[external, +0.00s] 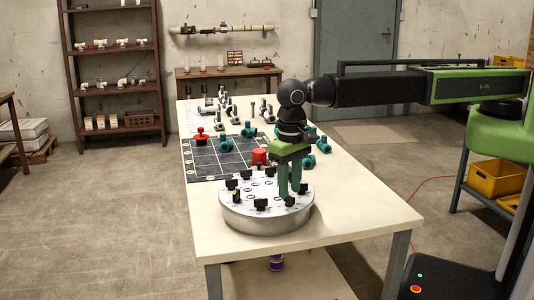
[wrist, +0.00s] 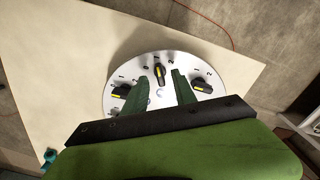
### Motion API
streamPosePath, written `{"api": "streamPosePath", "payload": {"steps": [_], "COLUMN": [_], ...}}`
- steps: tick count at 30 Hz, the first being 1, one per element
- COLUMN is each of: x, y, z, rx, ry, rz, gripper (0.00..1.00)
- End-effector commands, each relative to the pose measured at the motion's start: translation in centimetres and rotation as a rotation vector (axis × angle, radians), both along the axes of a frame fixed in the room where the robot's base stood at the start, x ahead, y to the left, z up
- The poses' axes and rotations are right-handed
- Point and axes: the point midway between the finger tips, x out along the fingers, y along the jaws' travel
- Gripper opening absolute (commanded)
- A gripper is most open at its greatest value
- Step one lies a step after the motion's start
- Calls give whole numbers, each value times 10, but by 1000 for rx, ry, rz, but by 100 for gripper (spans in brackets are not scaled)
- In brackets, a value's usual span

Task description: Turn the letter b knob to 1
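A round silver dial plate (external: 266,222) with a white top lies on the near end of the table. Several black knobs with yellow marks stand around its rim. In the wrist view, the middle knob (wrist: 160,73) has its yellow mark roughly along the picture's vertical, near its 1. Another knob (wrist: 120,91) is at left and one (wrist: 202,86) at right. No letters are legible, so I cannot tell which knob is b. My gripper (external: 290,192) points down over the plate's right part. Its green fingers are apart, with the middle knob showing between their tips (wrist: 161,76); contact is unclear.
A dark grid mat (external: 215,160) lies behind the plate, with a red valve piece (external: 201,135) on it. The table's front right (external: 360,215) is clear.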

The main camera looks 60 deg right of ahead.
Motion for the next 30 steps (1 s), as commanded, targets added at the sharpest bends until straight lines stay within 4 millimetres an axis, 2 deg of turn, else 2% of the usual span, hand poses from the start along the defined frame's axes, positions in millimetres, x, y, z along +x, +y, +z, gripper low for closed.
{"api": "streamPosePath", "payload": {"steps": [1, 18, 23, 30], "x": [0, 0, 0, 0], "y": [0, 0, 0, 0], "z": [18, 145, 159, 156], "rx": [0, -1, -1, -1], "ry": [0, 1, 1, 1], "rz": [0, 0, 0, 0], "gripper": [33, 33, 33, 33]}}
